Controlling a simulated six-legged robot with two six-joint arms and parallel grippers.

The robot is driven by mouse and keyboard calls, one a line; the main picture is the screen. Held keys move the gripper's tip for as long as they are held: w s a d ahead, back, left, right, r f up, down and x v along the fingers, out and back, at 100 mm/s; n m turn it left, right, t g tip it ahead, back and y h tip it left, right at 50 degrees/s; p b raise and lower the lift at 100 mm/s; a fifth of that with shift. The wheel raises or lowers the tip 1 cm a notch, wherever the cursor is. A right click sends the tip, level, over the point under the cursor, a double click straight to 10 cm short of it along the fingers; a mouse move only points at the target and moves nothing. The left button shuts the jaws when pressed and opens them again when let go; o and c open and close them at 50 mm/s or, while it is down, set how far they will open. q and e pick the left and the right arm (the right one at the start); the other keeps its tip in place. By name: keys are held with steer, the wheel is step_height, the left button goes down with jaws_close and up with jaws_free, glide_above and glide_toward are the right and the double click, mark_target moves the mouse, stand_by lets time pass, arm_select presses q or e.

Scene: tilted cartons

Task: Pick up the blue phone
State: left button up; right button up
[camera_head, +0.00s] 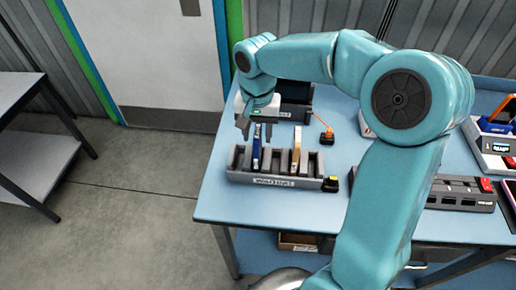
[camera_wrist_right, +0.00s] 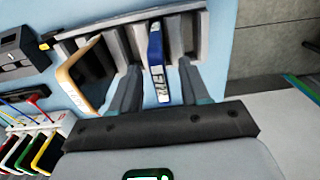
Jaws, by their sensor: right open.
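The blue phone (camera_head: 256,152) stands upright in a slot of a grey rack (camera_head: 236,177) near the table's left end. In the wrist view the blue phone (camera_wrist_right: 156,52) shows pale markings on its near end. My right gripper (camera_head: 256,132) is over the phone and points down. In the wrist view my right gripper (camera_wrist_right: 160,72) is open, with one finger on each side of the phone. I cannot tell whether a finger touches it. My left gripper is in neither view.
An orange-tan phone (camera_head: 296,146) stands in the same rack, also seen in the wrist view (camera_wrist_right: 82,75). A dark bin (camera_head: 292,112) is behind the rack. A grey holder (camera_head: 462,193) and a white tray (camera_head: 490,150) are at the right.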

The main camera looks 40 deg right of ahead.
step_height(320, 180, down, 4)
steer(key=shift+d+r, duration=0.1)
steer(key=shift+d, duration=0.05)
steer(key=shift+c, duration=0.4)
steer(key=shift+w, duration=0.1)
jaws_close()
steer(key=shift+r, duration=0.15)
step_height(320, 180, up, 20)
steer(key=p, duration=0.1)
steer(key=shift+r+p, duration=0.65)
steer(key=shift+p, duration=0.5)
